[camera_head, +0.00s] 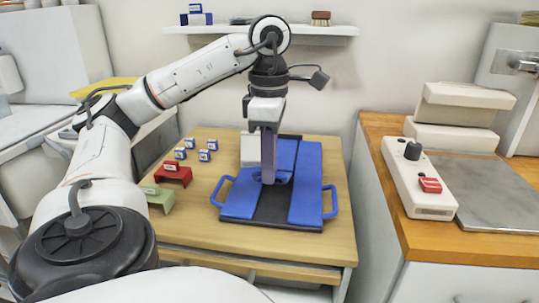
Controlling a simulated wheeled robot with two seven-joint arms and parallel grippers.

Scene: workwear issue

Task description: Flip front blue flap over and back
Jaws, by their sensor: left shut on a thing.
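A blue and black folding board (305,188) lies on the wooden table, with blue panels on the left and right and a dark strip (274,206) between them. Blue loop handles stick out at its left and right sides. My left gripper (268,180) points down over the middle of the board, shut on a blue flap (284,174) near the board's centre. The gripper's fingers hide part of the flap, so how far it is raised cannot be told. My right gripper is not in view.
Several small blue-and-white blocks (204,156), a red stand (173,174) and a green stand (158,197) sit left of the board. A white block (250,150) is behind it. A counter with a control box (418,178) stands at right; a wall shelf (262,30) hangs behind.

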